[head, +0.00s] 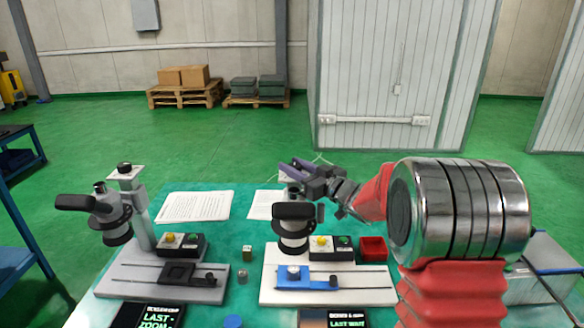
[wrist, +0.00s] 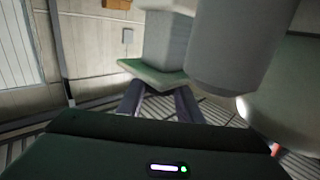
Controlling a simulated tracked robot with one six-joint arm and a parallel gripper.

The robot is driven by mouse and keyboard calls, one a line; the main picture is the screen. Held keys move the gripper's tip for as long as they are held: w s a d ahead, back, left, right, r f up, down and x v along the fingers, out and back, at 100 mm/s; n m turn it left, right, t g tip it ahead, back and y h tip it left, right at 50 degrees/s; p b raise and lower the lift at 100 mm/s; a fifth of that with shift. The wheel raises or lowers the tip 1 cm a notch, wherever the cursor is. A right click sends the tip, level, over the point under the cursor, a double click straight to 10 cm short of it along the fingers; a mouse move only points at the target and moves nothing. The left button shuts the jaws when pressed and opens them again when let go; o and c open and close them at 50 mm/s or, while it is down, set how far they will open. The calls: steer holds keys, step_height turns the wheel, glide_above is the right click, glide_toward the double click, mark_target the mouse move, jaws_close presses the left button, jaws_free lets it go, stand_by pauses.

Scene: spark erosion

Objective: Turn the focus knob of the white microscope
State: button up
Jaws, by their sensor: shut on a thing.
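The white microscope (head: 293,228) stands on a white base on the teal mat, right of centre in the head view. Its dark eyepiece points toward me. My gripper (head: 288,168) reaches in from the right, its purple fingers just behind and above the microscope's head, at the top of its column. In the wrist view the fingers (wrist: 160,95) point at a pale block with a green-tinted lower edge (wrist: 150,75). My gripper is shut on the focus knob, which is itself mostly hidden between the fingers. Large pale microscope parts (wrist: 240,45) fill the right of the wrist view.
A grey microscope (head: 115,222) stands to the left. Papers (head: 195,206) lie behind. Control boxes with yellow and green buttons (head: 330,248), a red tray (head: 373,248) and small cylinders (head: 243,276) are on the mat. A blue slide stage (head: 308,281) sits on the white base.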

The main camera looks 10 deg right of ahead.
steer(key=shift+c, duration=1.6)
steer(key=shift+d+n+g+y, duration=0.1)
steer(key=shift+n+g+y, duration=0.25)
steer(key=shift+y, duration=0.25)
steer(key=shift+w+n+g+y, duration=0.1)
steer(key=shift+n+g+y, duration=1.55)
steer(key=shift+y, duration=0.15)
steer(key=shift+n+g+y, duration=0.75)
steer(key=shift+n+g, duration=0.25)
steer(key=shift+g, duration=0.4)
steer(key=shift+n+g+y, duration=0.75)
steer(key=shift+n+g, duration=0.25)
steer(key=shift+g, duration=0.4)
steer(key=shift+n+g+y, duration=0.3)
steer(key=shift+n+g, duration=0.3)
steer(key=shift+g, duration=0.3)
steer(key=shift+d+r+n+g, duration=0.1)
steer(key=shift+n+g, duration=0.4)
steer(key=shift+g, duration=0.2)
